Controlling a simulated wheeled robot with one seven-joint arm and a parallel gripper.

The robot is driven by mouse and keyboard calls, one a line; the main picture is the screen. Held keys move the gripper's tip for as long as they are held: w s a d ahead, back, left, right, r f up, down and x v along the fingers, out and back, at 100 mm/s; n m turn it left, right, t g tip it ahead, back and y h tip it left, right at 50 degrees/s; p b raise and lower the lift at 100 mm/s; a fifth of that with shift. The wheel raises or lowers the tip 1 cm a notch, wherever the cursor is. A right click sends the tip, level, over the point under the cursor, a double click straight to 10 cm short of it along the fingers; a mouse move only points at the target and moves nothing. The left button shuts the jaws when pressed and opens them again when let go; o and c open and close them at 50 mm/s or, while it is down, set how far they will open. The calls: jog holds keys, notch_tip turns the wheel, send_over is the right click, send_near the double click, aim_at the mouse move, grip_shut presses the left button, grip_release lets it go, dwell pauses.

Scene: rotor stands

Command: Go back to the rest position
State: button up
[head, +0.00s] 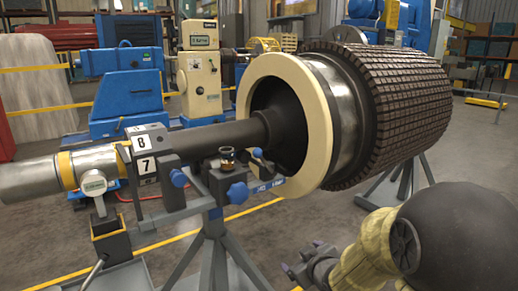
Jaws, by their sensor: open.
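My gripper (303,259) shows at the bottom right of the head view, at the end of my yellow and black arm. Its fingers point to the left and are open, with nothing seen between them. It appears low, in front of the rotor (342,110) and to the right of the stand's legs, apart from both in the picture. The rotor lies level, with a dark shaft, a cream ring and a large dark segmented drum. A small glass jar with brown contents (227,160) stands on top of the near stand (215,225).
Blue clamp knobs (238,193) stick out from the near stand. Number plates 8 and 7 (147,150) sit by the shaft. Another stand's legs (405,185) spread under the drum. Blue machines (128,90) stand behind. Open floor (475,155) lies at the right.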

jog(key=s+d+f+m+g+h, duration=0.1)
jog(key=s+f+m+g, duration=0.15)
jog(key=s, duration=0.35)
jog(key=s+d+f+m+g+h+p, duration=0.1)
jog(key=s+m+g, duration=0.15)
jog(key=s, duration=0.35)
jog(key=s+d+f+m+g+h, duration=0.1)
jog(key=s+d+f+m+g, duration=0.1)
jog(key=s+g, duration=0.35)
notch_tip(320, 180, up, 29)
jog(key=s+t+p, duration=0.1)
jog(key=p, duration=2.8)
jog(key=shift+a+t, duration=0.15)
jog(key=shift+t, duration=0.2)
